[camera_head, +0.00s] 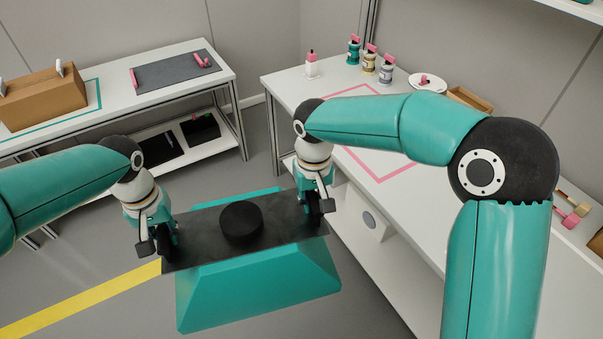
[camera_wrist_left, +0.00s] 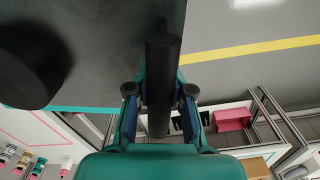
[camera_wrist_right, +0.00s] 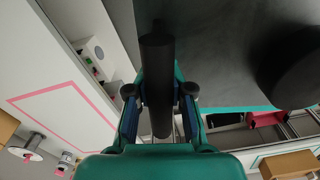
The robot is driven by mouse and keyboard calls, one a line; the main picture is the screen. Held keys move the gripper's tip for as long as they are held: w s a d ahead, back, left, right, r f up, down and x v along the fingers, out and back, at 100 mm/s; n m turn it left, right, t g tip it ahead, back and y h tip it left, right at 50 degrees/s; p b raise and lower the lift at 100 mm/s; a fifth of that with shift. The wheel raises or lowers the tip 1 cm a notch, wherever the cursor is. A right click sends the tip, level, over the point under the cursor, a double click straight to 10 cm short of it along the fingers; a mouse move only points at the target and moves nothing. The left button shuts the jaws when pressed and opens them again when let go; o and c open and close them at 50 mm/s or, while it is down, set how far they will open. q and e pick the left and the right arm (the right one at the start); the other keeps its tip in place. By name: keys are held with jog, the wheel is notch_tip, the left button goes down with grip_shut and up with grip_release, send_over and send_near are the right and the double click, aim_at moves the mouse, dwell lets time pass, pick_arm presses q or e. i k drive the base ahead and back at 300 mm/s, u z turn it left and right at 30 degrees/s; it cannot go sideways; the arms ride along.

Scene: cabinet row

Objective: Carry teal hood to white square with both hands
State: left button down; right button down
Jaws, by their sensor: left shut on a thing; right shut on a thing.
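The teal hood (camera_head: 262,285) is held off the floor in the head view, with flared teal sides, a dark top plate and a black round collar (camera_head: 241,222). My left gripper (camera_head: 167,246) is shut on the bar handle (camera_wrist_left: 160,85) at its left end. My right gripper (camera_head: 315,215) is shut on the bar handle (camera_wrist_right: 157,85) at its right end. The hood hangs between both hands, its right end higher in the picture. I cannot make out a white square for certain in any view.
A white table (camera_head: 290,85) with a pink outline (camera_head: 378,178), bottles and a plate (camera_head: 427,84) stands close on the right. A left table (camera_head: 115,101) holds a cardboard box (camera_head: 42,97) and a grey board (camera_head: 176,71). A yellow line (camera_head: 85,298) crosses open floor at lower left.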

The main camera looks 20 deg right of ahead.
aim_at(558, 291)
jog(key=u, duration=0.4)
jog(key=i, duration=0.15)
jog(key=z, duration=2.95)
jog(key=k, duration=0.55)
jog(key=z, duration=0.2)
jog(key=i, duration=0.75)
jog(key=z, duration=0.25)
